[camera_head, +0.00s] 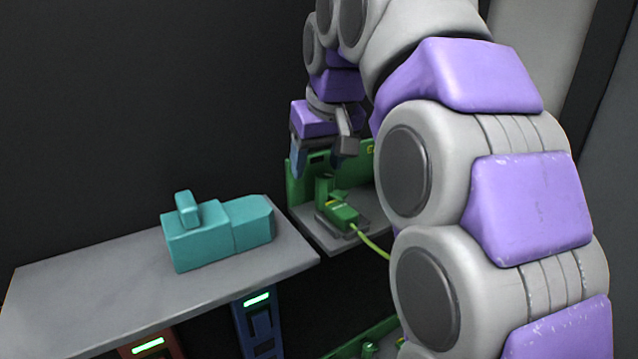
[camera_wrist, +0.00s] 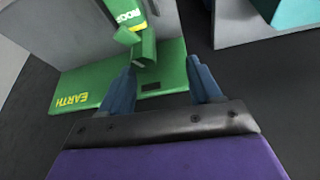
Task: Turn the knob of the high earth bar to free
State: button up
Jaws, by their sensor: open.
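The high earth bar is a green panel (camera_head: 298,184) on a small grey shelf, right of centre in the head view. The wrist view shows its green face (camera_wrist: 75,88) with yellow EARTH lettering. A green block (camera_head: 342,214) with an upright green piece (camera_head: 324,188), perhaps the knob, sits in front of the panel. In the wrist view a green block end (camera_wrist: 146,50) lies beyond and between the fingers. My gripper (camera_wrist: 163,84) is open with blue fingers, empty, above the bar. It also shows in the head view (camera_head: 322,162). Contact cannot be judged.
A teal two-part block (camera_head: 205,238) stands on the grey shelf (camera_head: 90,290) at left. Below it are red (camera_head: 155,345) and blue (camera_head: 255,325) units with green lights. A yellow-green cable (camera_head: 372,245) leaves the green block. My arm hides the right side.

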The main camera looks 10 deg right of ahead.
aim_at(327, 176)
jog(key=shift+x, duration=1.1)
jog(key=shift+s+d+f, duration=0.25)
jog(key=shift+d+f, duration=0.2)
jog(key=shift+d, duration=0.05)
jog(key=shift+s+d+f, duration=0.2)
jog(key=shift+d+f, duration=0.25)
jog(key=shift+w+d+f, duration=0.85)
jog(key=shift+w+d, duration=0.1)
jog(key=shift+d, duration=0.05)
jog(key=shift+w+f, duration=0.2)
jog(key=shift+w, duration=0.15)
jog(key=shift+s+a+r, duration=0.1)
jog(key=shift+a, duration=0.5)
jog(key=shift+s+a+r, duration=0.1)
jog(key=shift+a, duration=0.55)
jog(key=shift+c, duration=0.4)
jog(key=shift+w, duration=0.1)
jog(key=shift+c, duration=0.7)
jog(key=shift+d, duration=0.45)
jog(key=c, duration=0.3)
jog(key=shift+a+r, duration=0.1)
jog(key=shift+r, duration=0.05)
jog(key=c, duration=0.4)
